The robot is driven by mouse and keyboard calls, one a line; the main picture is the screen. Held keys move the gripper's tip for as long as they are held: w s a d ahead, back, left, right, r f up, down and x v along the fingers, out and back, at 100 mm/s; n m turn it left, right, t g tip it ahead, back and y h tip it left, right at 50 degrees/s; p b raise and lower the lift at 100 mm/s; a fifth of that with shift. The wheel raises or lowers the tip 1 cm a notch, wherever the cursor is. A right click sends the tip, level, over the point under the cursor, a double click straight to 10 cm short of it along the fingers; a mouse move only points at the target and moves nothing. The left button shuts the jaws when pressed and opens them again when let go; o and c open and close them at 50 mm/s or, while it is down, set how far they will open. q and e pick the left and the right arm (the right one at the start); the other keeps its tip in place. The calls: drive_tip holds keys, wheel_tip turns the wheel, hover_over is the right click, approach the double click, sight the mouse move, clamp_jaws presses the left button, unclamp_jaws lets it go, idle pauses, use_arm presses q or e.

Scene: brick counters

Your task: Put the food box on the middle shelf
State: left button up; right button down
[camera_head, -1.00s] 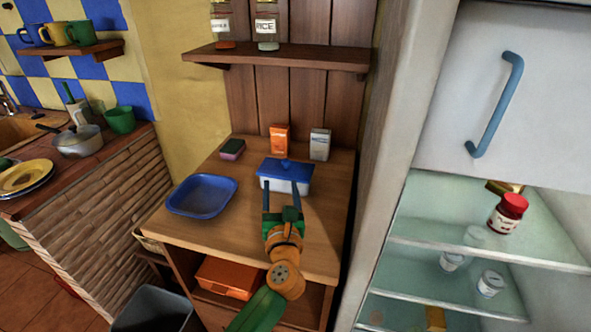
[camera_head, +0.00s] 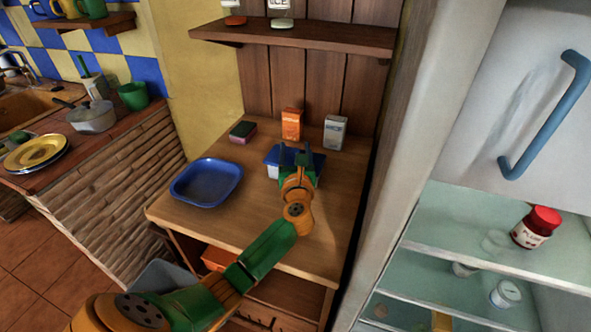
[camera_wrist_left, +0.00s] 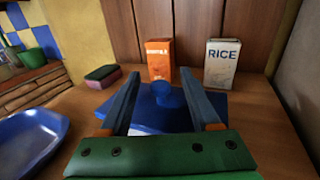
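The food box (camera_head: 273,171), white with a blue lid, sits on the wooden counter. In the left wrist view its blue lid and round knob (camera_wrist_left: 168,95) lie between my left gripper's fingers. My left gripper (camera_head: 290,152) is open above the box, with its fingers apart on both sides of the knob; I cannot tell whether they touch the lid. It hides part of the box in the head view. The open fridge has an upper glass shelf (camera_head: 450,251) and a lower glass shelf (camera_head: 440,306). My right gripper is not in view.
An orange carton (camera_head: 291,124) and a white rice carton (camera_head: 334,132) stand behind the box. A blue tray (camera_head: 207,182) and a sponge (camera_head: 242,131) are to its left.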

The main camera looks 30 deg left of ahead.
use_arm(q)
clamp_jaws()
idle(1.3)
